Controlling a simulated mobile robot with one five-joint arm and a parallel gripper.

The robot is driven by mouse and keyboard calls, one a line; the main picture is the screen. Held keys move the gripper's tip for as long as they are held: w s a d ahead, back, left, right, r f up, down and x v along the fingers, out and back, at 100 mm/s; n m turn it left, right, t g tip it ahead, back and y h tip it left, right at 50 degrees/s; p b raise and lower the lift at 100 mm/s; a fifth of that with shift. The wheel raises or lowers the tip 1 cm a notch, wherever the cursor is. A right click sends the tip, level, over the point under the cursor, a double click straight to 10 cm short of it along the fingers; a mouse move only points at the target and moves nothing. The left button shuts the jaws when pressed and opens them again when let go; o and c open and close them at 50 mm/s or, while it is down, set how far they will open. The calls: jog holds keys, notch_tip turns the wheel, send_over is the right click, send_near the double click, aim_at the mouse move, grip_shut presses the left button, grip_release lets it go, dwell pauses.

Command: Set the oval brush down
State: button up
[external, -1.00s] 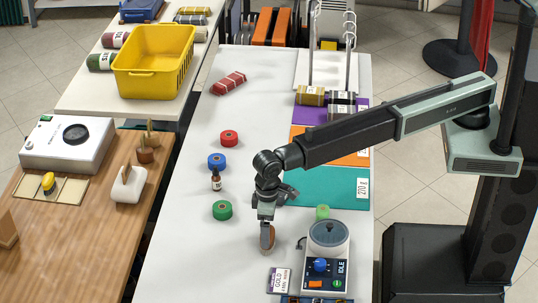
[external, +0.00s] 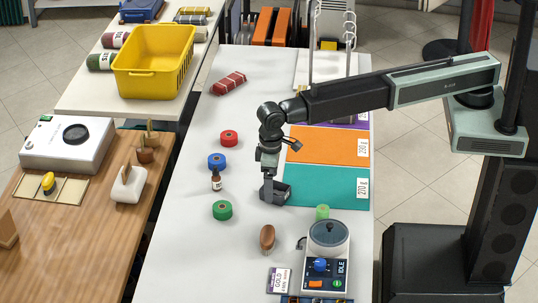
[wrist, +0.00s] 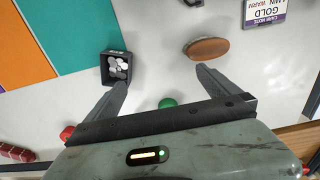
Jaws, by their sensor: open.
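The oval brush (external: 267,238) is brown and lies on the white table, apart from my gripper. It also shows in the wrist view (wrist: 207,48), beyond the fingertips and lying on its own. My gripper (external: 268,190) is above the table, farther back than the brush, close to a small dark box. In the wrist view my gripper (wrist: 160,82) has its two fingers spread wide with nothing between them.
The small dark box (wrist: 118,67) holds several pale discs. A machine (external: 328,262) and a care note card (external: 279,281) are near the brush.

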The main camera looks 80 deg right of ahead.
jog(key=s+d, duration=0.5)
jog(key=d, duration=0.7)
jog(key=s+d, duration=0.5)
jog(key=d, duration=0.7)
jog(key=s+d, duration=0.5)
jog(key=d, duration=0.8)
dwell(0.5)
